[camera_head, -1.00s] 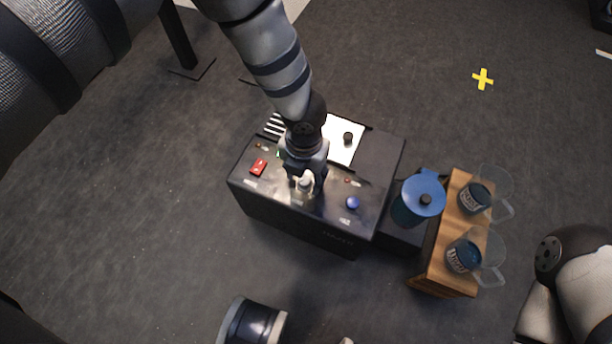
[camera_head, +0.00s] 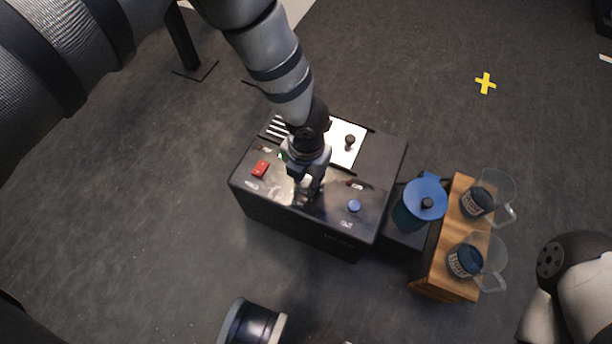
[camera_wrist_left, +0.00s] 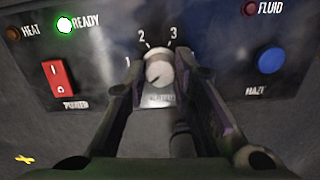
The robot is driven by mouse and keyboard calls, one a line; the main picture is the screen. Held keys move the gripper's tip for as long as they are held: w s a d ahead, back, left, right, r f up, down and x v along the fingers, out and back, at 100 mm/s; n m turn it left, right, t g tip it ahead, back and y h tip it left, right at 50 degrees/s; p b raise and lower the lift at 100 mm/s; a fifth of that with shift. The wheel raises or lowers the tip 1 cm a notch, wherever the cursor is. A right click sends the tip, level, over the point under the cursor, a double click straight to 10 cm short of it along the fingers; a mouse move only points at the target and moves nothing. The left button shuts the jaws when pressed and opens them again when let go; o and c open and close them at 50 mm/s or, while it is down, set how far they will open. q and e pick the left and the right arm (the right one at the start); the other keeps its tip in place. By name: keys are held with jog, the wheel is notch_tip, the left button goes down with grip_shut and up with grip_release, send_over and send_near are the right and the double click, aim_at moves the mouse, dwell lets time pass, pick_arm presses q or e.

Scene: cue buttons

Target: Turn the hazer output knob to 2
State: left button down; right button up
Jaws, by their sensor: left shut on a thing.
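The hazer (camera_head: 325,240) is a dark box with a sloping control panel, below my left arm in the head view. Its pale output knob (camera_wrist_left: 158,70) is in the middle of the left wrist view, with the numbers 1, 2 and 3 printed around its left and upper side. My left gripper (camera_head: 307,197) is at the panel, shut on the knob, with one finger on each side in the left wrist view (camera_wrist_left: 160,84). The knob's pointer direction is hard to make out. In the head view the fingers mostly hide the knob. My right gripper is out of view.
A red power switch (camera_wrist_left: 58,82) and lit green READY light (camera_wrist_left: 64,23) lie left of the knob. A blue HAZE button (camera_wrist_left: 270,60) lies right. A blue-lidded jug (camera_head: 423,200) and wooden stand (camera_head: 430,280) with two clear pitchers stand right of the hazer.

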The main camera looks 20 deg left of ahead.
pick_arm(q)
jog(key=m, duration=1)
jog(key=shift+f+m, duration=0.1)
jog(key=shift+m, duration=0.2)
jog(key=m+b, duration=0.1)
jog(key=m, duration=0.4)
jog(key=shift+m, duration=2.4)
jog(key=shift+s, duration=0.1)
jog(key=c, duration=1.3)
grip_release()
jog(key=shift+c, duration=0.2)
